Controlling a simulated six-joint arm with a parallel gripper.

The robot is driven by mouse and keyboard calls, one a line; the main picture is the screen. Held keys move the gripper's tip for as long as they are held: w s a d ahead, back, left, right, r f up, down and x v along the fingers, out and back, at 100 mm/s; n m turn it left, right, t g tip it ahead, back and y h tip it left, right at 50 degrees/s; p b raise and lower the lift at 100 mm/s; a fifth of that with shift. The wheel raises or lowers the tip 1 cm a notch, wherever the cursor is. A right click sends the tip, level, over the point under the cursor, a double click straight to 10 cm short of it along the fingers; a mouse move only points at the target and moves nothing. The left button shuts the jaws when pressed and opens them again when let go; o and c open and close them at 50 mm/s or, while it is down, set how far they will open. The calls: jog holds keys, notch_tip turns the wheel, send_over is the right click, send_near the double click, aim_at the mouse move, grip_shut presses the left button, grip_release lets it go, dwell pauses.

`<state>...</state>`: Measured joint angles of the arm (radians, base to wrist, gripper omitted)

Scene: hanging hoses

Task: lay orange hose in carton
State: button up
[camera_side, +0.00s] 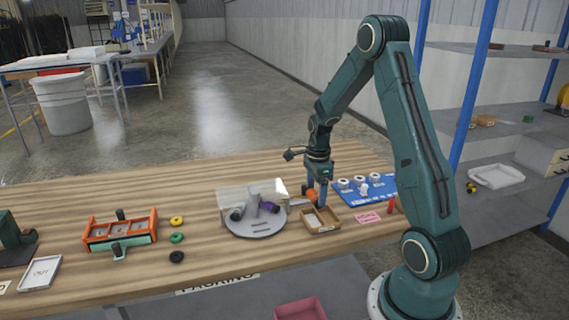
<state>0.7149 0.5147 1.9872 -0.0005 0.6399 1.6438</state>
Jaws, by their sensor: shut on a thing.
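My gripper (317,200) points down over the back part of the small brown carton (335,226). It is shut on the orange hose (310,195), a short orange piece showing at the left of the fingers. The hose is small here, and part of it is hidden by the fingers. I cannot tell whether it touches the carton. The carton is open at the top and stands on the wooden table.
Left of the carton, a round grey stand (255,228) holds a dark hose and a purple hose (270,207). A blue board (380,190) with white round parts lies at the right. An orange-framed box (120,234) and several rings (177,238) are farther left.

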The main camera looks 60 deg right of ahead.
jog(key=shift+f, duration=0.15)
jog(key=shift+f, duration=2.6)
jog(key=o, duration=1)
jog(key=shift+o, duration=0.5)
jog(key=shift+r, duration=0.2)
jog(key=shift+r, duration=3.3)
jog(key=shift+a+r, duration=0.1)
